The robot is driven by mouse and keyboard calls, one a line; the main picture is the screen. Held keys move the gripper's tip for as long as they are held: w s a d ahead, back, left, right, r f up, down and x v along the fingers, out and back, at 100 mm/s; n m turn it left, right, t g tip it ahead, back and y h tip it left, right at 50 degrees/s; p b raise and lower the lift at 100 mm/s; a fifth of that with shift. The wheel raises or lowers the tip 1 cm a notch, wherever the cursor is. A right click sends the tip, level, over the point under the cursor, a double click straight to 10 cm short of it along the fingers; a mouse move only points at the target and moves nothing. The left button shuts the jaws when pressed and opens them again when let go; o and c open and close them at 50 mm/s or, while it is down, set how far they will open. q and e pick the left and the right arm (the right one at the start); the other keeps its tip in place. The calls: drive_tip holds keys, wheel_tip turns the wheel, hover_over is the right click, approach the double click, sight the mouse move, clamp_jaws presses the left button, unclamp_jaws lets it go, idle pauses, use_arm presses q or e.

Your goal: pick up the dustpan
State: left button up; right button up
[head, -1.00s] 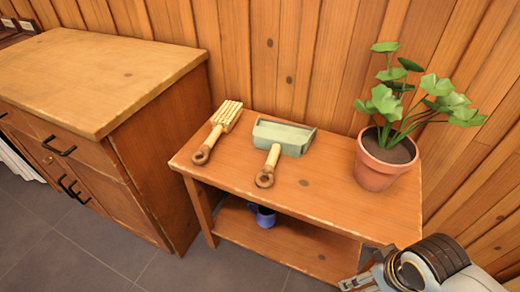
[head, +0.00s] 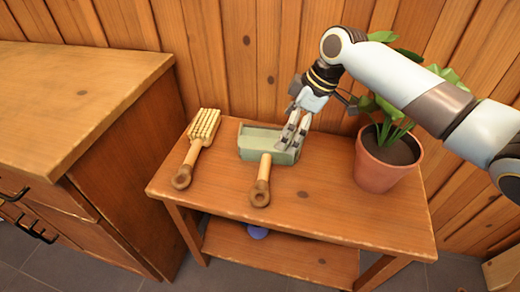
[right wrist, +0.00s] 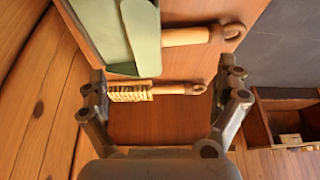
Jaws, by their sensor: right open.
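The dustpan (head: 262,141) lies on the small wooden table, a pale green pan with a wooden handle (head: 260,182) pointing to the front. My right gripper (head: 291,140) is open and empty, over the pan's right end in the head view; whether it touches cannot be told. The gripper hides part of that end. In the right wrist view the dustpan (right wrist: 112,30) is at the top, partly cut off by the frame. The open fingers (right wrist: 163,84) show on either side of the brush, which appears beyond them. My left gripper is not in view.
A bristled brush (head: 202,128) lies left of the dustpan on the table (head: 330,212). A potted plant (head: 385,162) stands to the right, partly behind my right arm. A blue mug (head: 257,232) is on the lower shelf. A wooden cabinet (head: 75,90) stands at left.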

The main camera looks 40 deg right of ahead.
sight(272, 151)
drive_tip(key=x, duration=0.3)
drive_tip(key=shift+b, duration=0.3)
drive_tip(key=shift+w+f, duration=0.1)
drive_tip(key=shift+f, duration=0.2)
drive_tip(key=x, duration=0.1)
drive_tip(key=b+x, duration=0.1)
drive_tip(key=x, duration=0.1)
drive_tip(key=d+x, duration=0.1)
drive_tip(key=shift+a+f, duration=0.15)
drive_tip(key=shift+f, duration=0.25)
drive_tip(key=shift+w+a+f, duration=0.15)
drive_tip(key=shift+w+f, duration=0.05)
drive_tip(key=shift+f, duration=0.15)
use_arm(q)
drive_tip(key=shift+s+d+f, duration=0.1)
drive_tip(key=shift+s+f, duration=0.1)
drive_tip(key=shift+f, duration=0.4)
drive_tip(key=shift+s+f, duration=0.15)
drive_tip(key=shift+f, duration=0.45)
use_arm(e)
drive_tip(key=c, duration=1.1)
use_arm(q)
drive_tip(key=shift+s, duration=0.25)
use_arm(e)
drive_tip(key=shift+s, duration=0.15)
drive_tip(key=c, duration=0.8)
drive_tip(key=shift+c, duration=0.3)
